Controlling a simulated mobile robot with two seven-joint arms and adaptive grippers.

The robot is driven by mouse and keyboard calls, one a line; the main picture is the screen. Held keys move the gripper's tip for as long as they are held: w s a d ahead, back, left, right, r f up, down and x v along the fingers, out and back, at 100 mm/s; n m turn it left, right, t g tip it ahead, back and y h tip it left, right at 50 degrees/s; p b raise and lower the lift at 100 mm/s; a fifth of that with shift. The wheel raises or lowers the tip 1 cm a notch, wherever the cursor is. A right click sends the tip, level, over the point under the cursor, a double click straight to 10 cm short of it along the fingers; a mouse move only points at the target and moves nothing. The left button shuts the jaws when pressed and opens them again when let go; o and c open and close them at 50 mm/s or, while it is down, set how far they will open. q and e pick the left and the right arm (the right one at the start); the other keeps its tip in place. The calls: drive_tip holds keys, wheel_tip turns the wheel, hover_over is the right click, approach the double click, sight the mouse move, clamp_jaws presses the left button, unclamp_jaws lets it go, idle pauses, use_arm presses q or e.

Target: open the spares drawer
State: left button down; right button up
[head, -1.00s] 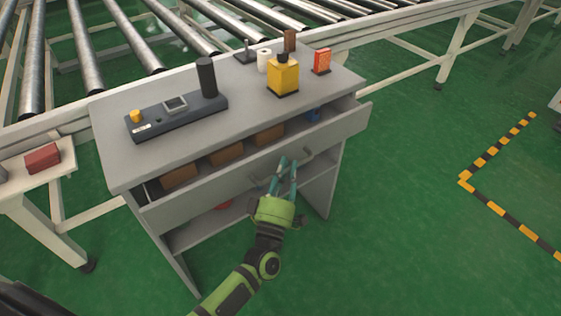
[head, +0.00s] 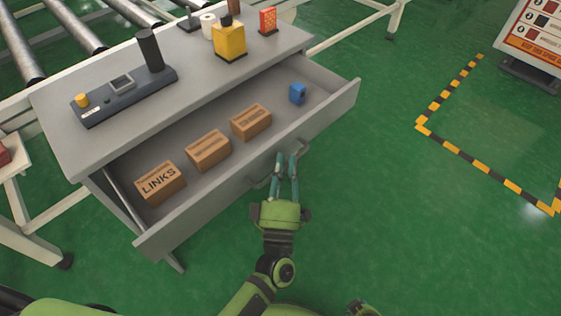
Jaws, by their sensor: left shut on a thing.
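The spares drawer (head: 331,113) is the wide grey drawer under the top of a grey workbench (head: 200,88). It is pulled well out, and its inside shows. Its bar handle (head: 262,182) is on the front panel, partly hidden by my fingers. My left gripper (head: 287,162) is shut on the handle, its teal fingers against the drawer front. My right gripper is not seen; only a small green and black part of mine shows at the bottom edge.
In the drawer are three brown boxes, one marked LINKS (head: 160,183), and a blue item (head: 297,94). A control panel (head: 125,92) and a yellow container (head: 229,42) stand on the bench. Green floor (head: 400,220) is clear to the right.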

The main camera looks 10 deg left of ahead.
use_arm(q)
drive_tip(key=c, duration=1.4)
unclamp_jaws()
drive_tip(key=v, duration=1.2)
